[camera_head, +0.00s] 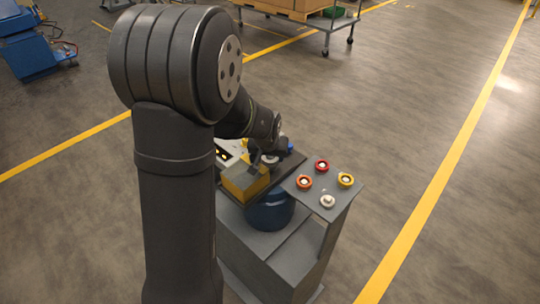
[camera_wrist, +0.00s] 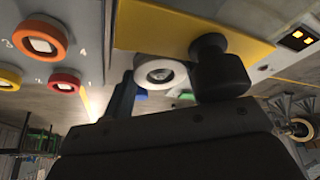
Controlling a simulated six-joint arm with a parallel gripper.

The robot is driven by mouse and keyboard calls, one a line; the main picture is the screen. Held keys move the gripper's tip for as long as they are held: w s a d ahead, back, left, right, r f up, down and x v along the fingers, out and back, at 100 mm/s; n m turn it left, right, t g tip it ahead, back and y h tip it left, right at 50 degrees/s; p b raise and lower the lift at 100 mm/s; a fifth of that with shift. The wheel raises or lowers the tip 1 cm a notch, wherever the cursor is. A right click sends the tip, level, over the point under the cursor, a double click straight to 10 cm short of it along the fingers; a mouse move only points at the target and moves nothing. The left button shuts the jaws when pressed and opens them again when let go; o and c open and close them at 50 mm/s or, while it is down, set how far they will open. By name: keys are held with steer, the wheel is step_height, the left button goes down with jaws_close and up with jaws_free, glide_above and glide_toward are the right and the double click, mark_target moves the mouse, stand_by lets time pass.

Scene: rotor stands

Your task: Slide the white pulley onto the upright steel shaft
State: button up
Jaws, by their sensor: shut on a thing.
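The white pulley (camera_wrist: 160,73) is a short white ring with a grey centre. My gripper (camera_wrist: 166,80) is shut on it, with one dark finger on each side. In the head view the white pulley (camera_head: 270,158) shows small below my wrist, above the dark tray and beside the yellow block. I cannot make out the upright steel shaft in either view; my arm and gripper hide part of the work area.
A grey side shelf (camera_head: 304,202) carries red (camera_head: 322,165), orange (camera_head: 304,183) and yellow (camera_head: 346,180) rings and a whitish round piece (camera_head: 327,201). A yellow block (camera_head: 243,181) stands on the dark tray. A blue drum (camera_head: 269,212) sits below.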

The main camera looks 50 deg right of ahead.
steer(key=shift+s+a+f, duration=0.1)
steer(key=shift+a+f, duration=0.2)
steer(key=shift+f, duration=0.2)
steer(key=shift+s+a+f, duration=0.1)
steer(key=shift+a+f, duration=0.15)
steer(key=shift+f, duration=0.25)
steer(key=o, duration=1.7)
steer(key=shift+w+d+r, duration=0.1)
steer(key=shift+d+r, duration=0.05)
steer(key=shift+r, duration=0.7)
steer(key=shift+d+r, duration=0.15)
steer(key=shift+r, duration=3.15)
steer(key=shift+f, duration=0.1)
